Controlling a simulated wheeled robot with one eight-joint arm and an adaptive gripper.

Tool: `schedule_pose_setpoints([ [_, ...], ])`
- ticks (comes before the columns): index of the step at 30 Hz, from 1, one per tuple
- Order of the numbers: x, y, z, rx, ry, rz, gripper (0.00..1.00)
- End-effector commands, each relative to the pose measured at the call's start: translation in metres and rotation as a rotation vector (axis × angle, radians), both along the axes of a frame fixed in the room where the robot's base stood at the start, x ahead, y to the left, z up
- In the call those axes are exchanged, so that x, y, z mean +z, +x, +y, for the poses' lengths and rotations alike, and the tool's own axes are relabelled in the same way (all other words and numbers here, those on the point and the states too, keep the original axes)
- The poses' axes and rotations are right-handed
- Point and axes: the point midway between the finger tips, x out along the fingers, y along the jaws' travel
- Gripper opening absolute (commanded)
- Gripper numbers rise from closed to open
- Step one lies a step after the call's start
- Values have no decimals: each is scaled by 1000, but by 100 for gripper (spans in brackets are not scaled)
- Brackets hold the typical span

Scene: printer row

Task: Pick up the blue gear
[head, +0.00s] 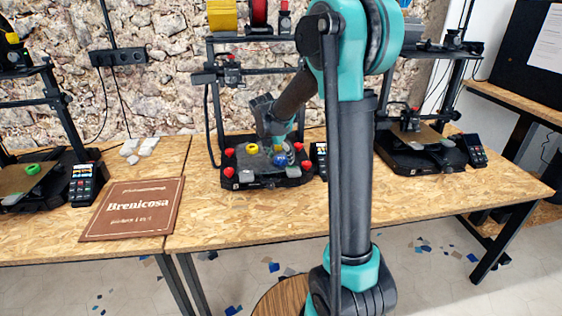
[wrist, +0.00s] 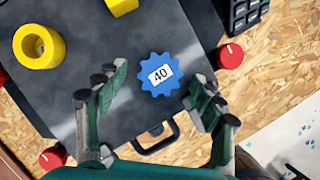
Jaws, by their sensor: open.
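The blue gear (wrist: 158,75) lies flat on the dark print bed (wrist: 100,62) of the middle printer and bears a white label reading 40. It also shows in the head view as a small blue shape (head: 280,160), partly hidden by my gripper. My gripper (wrist: 158,101) is open and empty, with its two fingers on either side of the gear's near side. In the wrist view the fingertips look apart from the gear; their exact height above the bed I cannot tell.
A yellow ring (wrist: 39,46) and another yellow piece (wrist: 122,5) lie on the same bed. Red knobs (wrist: 230,56) sit at the bed's corners. A brown Brenicosa sign (head: 133,208) lies on the table to the left. Other printers stand at left and right (head: 420,150).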

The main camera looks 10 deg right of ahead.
Motion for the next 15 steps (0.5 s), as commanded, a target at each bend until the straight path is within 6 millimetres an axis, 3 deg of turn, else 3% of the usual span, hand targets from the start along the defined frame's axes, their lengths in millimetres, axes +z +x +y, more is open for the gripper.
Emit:
schedule_pose_setpoints([
  [2,0,0,0,0,0,0,67],
  [11,0,0,0,0,0,0,30],
  [15,0,0,0,0,0,0,27],
])
